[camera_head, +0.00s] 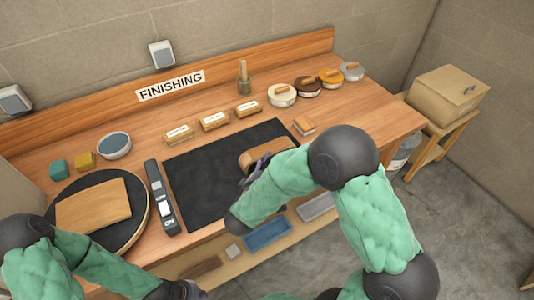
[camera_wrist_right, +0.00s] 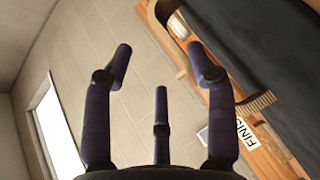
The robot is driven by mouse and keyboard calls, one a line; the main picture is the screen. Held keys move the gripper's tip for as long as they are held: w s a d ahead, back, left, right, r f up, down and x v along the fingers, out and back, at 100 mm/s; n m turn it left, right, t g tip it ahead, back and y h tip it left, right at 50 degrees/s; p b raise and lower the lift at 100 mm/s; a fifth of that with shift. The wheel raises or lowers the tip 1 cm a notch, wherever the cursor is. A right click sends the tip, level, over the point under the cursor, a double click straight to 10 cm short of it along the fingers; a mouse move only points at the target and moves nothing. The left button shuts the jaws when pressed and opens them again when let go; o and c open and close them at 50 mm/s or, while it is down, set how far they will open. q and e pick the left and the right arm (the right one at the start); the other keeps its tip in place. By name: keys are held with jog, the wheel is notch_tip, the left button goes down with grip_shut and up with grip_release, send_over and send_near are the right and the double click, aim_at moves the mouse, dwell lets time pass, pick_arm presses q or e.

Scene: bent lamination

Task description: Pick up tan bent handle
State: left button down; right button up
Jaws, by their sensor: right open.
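The tan bent handle (camera_head: 262,146) lies on the black mat (camera_head: 205,180), toward the mat's right side. My right arm partly covers it in the head view. The dark fingers of my right gripper (camera_head: 254,170) show at the handle's near side; I cannot tell if they touch it. In the right wrist view the right gripper (camera_wrist_right: 160,85) has its fingers spread with nothing between them. A tan ridged piece (camera_wrist_right: 256,103), perhaps part of the handle, shows beside the right finger there. My left gripper (camera_head: 180,290) is low at the bottom edge; its fingers are not clear.
A round black board (camera_head: 130,240) with a wooden panel (camera_head: 93,205) stands at left, beside a dark long tool (camera_head: 160,198). Labelled blocks (camera_head: 215,121), a brush pot (camera_head: 245,82) and round tins (camera_head: 307,86) line the back.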

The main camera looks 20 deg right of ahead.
aim_at(284, 148)
jog(key=b+x, duration=0.1)
jog(key=x, duration=0.3)
jog(key=shift+w+d, duration=0.25)
jog(key=shift+d, duration=0.1)
jog(key=b+x, duration=0.2)
jog(key=x, duration=0.2)
jog(key=shift+b, duration=0.35)
jog(key=shift+w+d, duration=0.4)
jog(key=shift+w, duration=0.05)
grip_shut()
